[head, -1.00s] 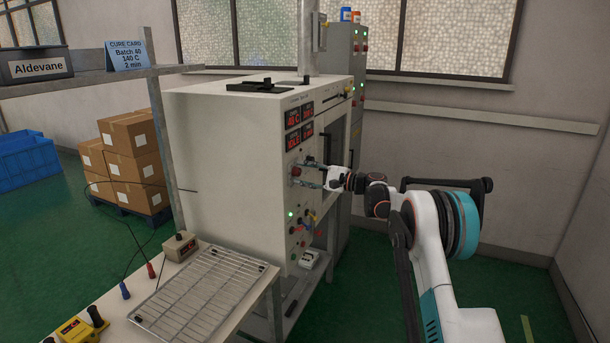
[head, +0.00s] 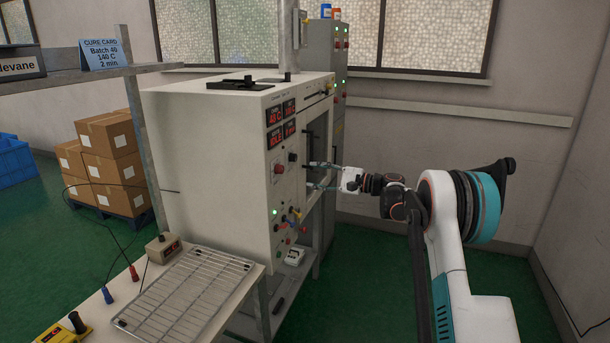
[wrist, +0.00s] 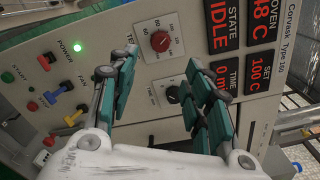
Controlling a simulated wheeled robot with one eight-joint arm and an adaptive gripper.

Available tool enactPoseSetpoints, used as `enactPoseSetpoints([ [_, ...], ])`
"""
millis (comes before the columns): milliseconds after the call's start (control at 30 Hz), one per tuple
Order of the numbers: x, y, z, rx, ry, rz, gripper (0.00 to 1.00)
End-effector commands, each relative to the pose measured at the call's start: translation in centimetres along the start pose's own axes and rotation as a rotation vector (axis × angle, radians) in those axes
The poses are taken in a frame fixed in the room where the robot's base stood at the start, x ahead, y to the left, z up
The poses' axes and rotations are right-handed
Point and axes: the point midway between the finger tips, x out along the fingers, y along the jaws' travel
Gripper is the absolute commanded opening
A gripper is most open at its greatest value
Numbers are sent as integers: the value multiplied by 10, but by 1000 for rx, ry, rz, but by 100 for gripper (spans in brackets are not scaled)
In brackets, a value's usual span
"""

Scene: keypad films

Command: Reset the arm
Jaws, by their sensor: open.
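My gripper (head: 316,175) is open and empty in front of the oven's control panel in the head view, with my arm reaching in from the right. In the wrist view my gripper (wrist: 160,95) shows two teal-padded fingers spread apart before the panel. The oven (head: 215,150) is a white cabinet with red displays (head: 281,124). In the wrist view the displays (wrist: 222,38) read IDLE, 48 C and SET 100 C. A red knob (wrist: 160,41) and a dark knob (wrist: 173,93) sit on the panel near the fingers. I see no finger clearly touching a knob.
A wire rack (head: 190,290) lies on the bench at the lower left. A small box with a knob (head: 163,247) stands behind it. Cartons (head: 105,160) stand on a pallet at the left. A grey cabinet (head: 325,60) stands behind the oven. Green floor is open at the right.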

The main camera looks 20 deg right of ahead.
Motion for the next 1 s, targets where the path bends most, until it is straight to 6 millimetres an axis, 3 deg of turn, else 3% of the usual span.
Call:
enactPoseSetpoints([
  [200, -11, 0, 0, 0, -1, 1, 45],
  [667, -10, 0, 3, -5, 3, 7, 45],
  [767, -4, -2, 15, -27, 21, 39, 45],
  [1000, 11, 4, 77, -162, 106, 207, 45],
])
